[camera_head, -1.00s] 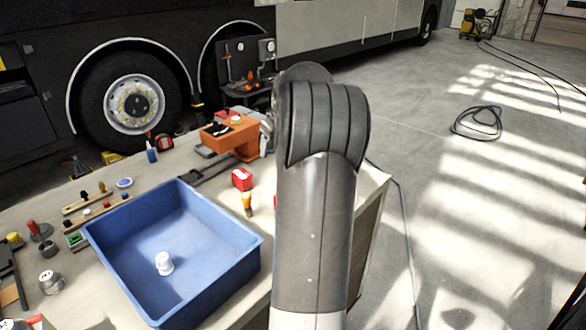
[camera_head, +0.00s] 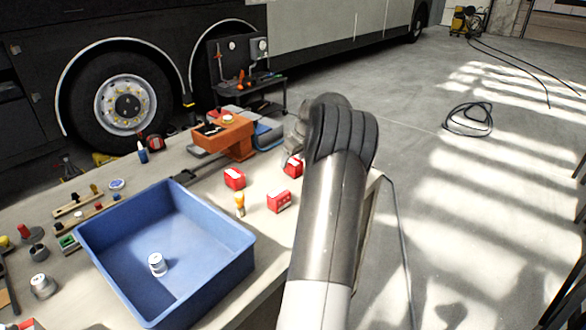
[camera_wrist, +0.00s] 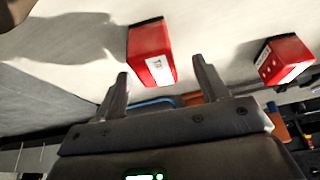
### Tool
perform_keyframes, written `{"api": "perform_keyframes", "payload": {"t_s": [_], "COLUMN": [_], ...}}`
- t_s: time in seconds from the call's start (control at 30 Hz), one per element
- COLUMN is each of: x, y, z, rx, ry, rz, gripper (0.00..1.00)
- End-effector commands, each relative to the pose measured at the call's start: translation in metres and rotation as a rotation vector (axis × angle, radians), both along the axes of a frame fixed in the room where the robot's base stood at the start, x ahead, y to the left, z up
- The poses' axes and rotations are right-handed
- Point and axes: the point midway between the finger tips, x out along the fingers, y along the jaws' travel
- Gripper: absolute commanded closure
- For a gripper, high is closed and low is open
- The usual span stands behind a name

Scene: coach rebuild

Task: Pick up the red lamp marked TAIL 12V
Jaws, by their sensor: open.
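Three red box-shaped lamps with white labels stand on the bench in the head view: one at the left (camera_head: 234,178), one nearer the front (camera_head: 279,201), and one (camera_head: 293,166) partly hidden beside my arm. The wrist view shows two red lamps, one ahead between the fingers (camera_wrist: 150,48) and one to the right (camera_wrist: 285,58). The labels are too small to read, so I cannot tell which is TAIL 12V. My gripper (camera_wrist: 160,67) is open and empty, its fingertips apart on either side of the middle lamp's lower part in the picture. In the head view my arm hides the fingers.
A blue bin (camera_head: 232,254) holding a white cylinder (camera_head: 157,264) takes up the bench's front. An amber-topped item (camera_head: 240,204) stands between the bin and the front lamp. Small tools lie at the left.

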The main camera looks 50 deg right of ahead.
Motion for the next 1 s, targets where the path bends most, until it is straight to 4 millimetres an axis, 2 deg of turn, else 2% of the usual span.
{"api": "perform_keyframes", "payload": {"t_s": [0.23,0.5,1.0], "x": [0.014,0.016,0.016], "y": [-0.006,-0.007,-0.007], "z": [-0.034,-0.039,-0.038], "rx": [0.002,0.000,0.000], "ry": [0.001,0.000,0.000], "rz": [0.002,0.001,0.000], "gripper": [0.33,0.33,0.74]}}
